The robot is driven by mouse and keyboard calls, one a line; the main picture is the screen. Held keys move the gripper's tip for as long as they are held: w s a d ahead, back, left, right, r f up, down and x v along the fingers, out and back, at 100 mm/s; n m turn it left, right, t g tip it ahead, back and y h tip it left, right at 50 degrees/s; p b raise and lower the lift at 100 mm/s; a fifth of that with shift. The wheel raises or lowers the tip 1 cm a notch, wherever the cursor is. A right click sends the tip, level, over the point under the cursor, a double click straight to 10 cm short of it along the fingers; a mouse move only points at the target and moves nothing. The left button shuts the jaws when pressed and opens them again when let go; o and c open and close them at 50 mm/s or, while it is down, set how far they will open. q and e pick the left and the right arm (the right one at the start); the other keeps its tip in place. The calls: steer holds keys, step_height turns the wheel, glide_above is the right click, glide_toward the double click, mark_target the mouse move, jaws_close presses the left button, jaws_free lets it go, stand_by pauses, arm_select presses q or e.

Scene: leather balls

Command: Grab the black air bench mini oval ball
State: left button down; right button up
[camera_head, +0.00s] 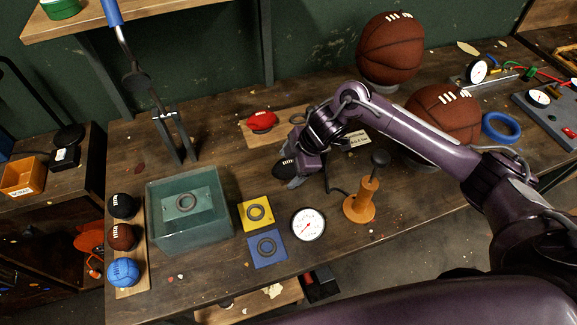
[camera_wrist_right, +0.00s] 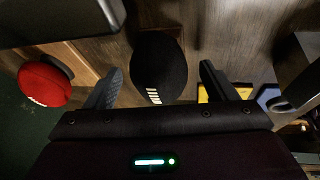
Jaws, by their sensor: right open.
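A small black oval ball (camera_head: 282,168) with white laces lies on the bench near the middle, partly hidden by my right gripper (camera_head: 300,173). In the right wrist view, the black oval ball (camera_wrist_right: 160,65) shows between and just ahead of the two spread fingers of the right gripper (camera_wrist_right: 160,75). The gripper is open, and I cannot tell whether either finger touches the ball.
A red oval ball (camera_head: 262,120) sits on a wooden board behind. Small black (camera_head: 122,205), brown (camera_head: 122,237) and blue (camera_head: 123,271) balls stand beside a glass box (camera_head: 187,230). A dial gauge (camera_head: 308,224) and an orange stand (camera_head: 361,203) are close in front. Large brown balls (camera_head: 391,48) stand at right.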

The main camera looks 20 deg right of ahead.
mark_target(290, 161)
steer(key=c, duration=1.1)
step_height(290, 161, up, 8)
steer(key=shift+w+r+b, duration=0.15)
steer(key=shift+b, duration=0.3)
step_height(290, 161, up, 12)
steer(key=p, duration=0.2)
